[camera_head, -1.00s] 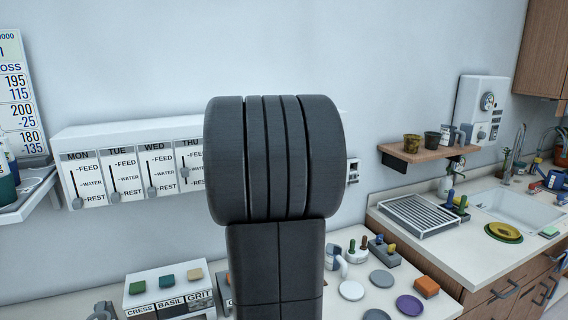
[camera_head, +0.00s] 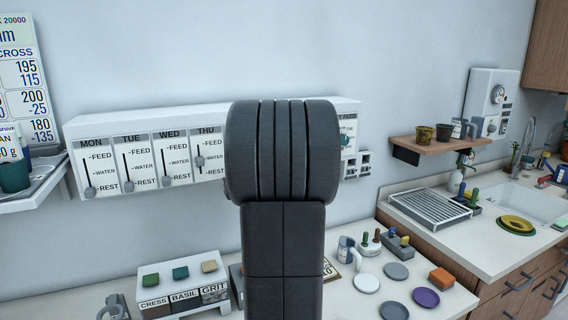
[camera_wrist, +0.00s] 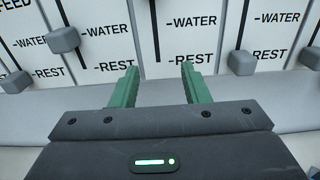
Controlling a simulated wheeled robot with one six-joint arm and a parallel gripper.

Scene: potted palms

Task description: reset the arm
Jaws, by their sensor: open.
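My gripper (camera_wrist: 158,84) shows in the wrist view as two green fingers, apart, with nothing between them. It faces the lower part of the white slider panel (camera_head: 100,130), near the REST marks. Grey slider knobs show on both sides of it. In the head view my dark arm stands in the middle and hides the gripper and part of the panel. There, the MON (camera_head: 90,191), TUE (camera_head: 128,186) and WED (camera_head: 166,181) knobs are low by REST. The THU knob (camera_head: 200,162) is at WATER.
The counter below holds a box with CRESS, BASIL and GRIT blocks (camera_head: 184,290), several round discs (camera_head: 396,271) and an orange sponge-like block (camera_head: 441,278). A drying rack (camera_head: 430,210) and sink are at right. A wooden shelf (camera_head: 440,147) bears pots.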

